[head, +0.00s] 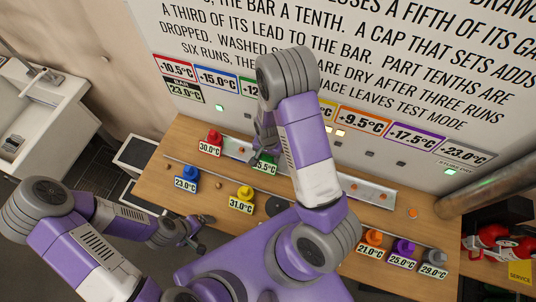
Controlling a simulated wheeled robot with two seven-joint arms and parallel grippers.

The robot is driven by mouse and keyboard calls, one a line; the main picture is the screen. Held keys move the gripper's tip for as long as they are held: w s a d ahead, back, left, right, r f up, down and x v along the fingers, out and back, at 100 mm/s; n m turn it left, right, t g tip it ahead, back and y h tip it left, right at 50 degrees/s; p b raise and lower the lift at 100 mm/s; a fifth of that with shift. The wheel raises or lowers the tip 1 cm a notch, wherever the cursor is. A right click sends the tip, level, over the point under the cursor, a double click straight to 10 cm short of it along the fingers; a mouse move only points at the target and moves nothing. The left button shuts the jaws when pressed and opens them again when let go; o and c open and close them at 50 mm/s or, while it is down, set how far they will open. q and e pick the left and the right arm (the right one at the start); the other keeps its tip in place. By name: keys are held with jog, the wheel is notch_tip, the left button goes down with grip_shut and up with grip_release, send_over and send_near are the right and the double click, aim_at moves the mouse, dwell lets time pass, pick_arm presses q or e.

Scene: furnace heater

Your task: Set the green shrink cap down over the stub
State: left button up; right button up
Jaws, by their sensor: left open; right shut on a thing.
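The green shrink cap (268,158), with a label ending in 5.5°C, is at the grey metal strip (370,191) on the wooden bench. My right gripper (257,156) reaches down from above and is shut on the green cap; its fingers and arm partly cover it. I cannot tell whether the cap touches the strip. The stub is not clearly identifiable; small copper-coloured knobs show on the bench, one at the right (412,213) and one at the left (218,185). My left gripper (197,240) is open and empty, low near the bench's front left edge.
Red (214,137), blue (188,173) and yellow (244,194) caps with labels stand on the left. Orange (374,238), purple (404,247) and grey (433,257) caps stand front right. A lettered wall panel (400,60) rises behind. A thick pipe (490,192) is at right.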

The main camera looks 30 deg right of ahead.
jog(key=shift+f+b, duration=0.35)
jog(key=shift+f, duration=0.05)
jog(key=o, duration=1.2)
jog(key=shift+r, duration=0.1)
jog(key=shift+c, duration=0.2)
jog(key=shift+r, duration=0.1)
notch_tip(320, 180, up, 7)
jog(key=shift+r+p, duration=0.2)
jog(key=shift+p, duration=0.3)
